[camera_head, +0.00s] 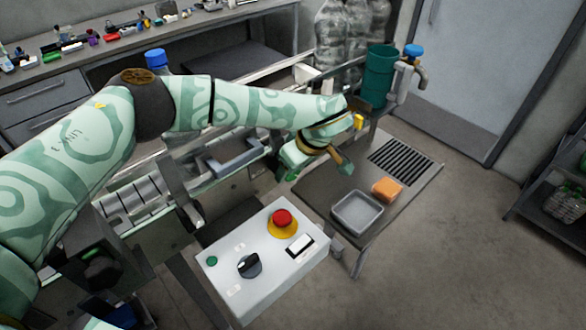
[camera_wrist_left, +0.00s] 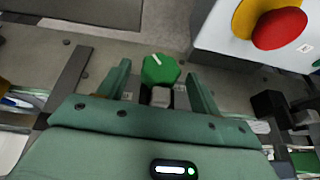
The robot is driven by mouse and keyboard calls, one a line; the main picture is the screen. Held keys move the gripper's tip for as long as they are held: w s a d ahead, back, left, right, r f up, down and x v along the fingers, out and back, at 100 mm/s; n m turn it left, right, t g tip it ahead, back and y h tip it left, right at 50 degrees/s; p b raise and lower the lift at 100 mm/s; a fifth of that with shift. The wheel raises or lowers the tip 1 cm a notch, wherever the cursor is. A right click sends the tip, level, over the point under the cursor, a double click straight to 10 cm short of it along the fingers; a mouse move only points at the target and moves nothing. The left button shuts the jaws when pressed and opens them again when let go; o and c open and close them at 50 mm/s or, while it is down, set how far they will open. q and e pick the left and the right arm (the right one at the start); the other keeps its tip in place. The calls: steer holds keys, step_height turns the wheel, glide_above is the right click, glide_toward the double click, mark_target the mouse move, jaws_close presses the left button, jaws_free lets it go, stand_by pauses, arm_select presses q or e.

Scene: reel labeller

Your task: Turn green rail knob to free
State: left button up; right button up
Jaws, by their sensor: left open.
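The green rail knob (camera_wrist_left: 160,71) shows in the left wrist view, many-sided, with a short white mark on its face slanting towards the upper left. A small grey block (camera_wrist_left: 161,97) sits just below it in the picture. My left gripper (camera_wrist_left: 158,76) is open, one finger on each side of the knob, with gaps showing on both sides. How deep the fingers reach is hard to tell. In the head view my left gripper (camera_head: 317,158) is beyond the control box, and the knob is mostly hidden or hard to tell from the gripper there. My right gripper is not in view.
A white control box (camera_head: 222,272) with a red button (camera_head: 282,217) and black dial (camera_head: 249,265) stands close by. Open floor lies at right.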

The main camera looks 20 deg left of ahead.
arm_select(q)
steer(key=shift+x, duration=0.9)
steer(key=shift+r, duration=0.1)
steer(key=c, duration=1)
steer(key=shift+o, duration=0.2)
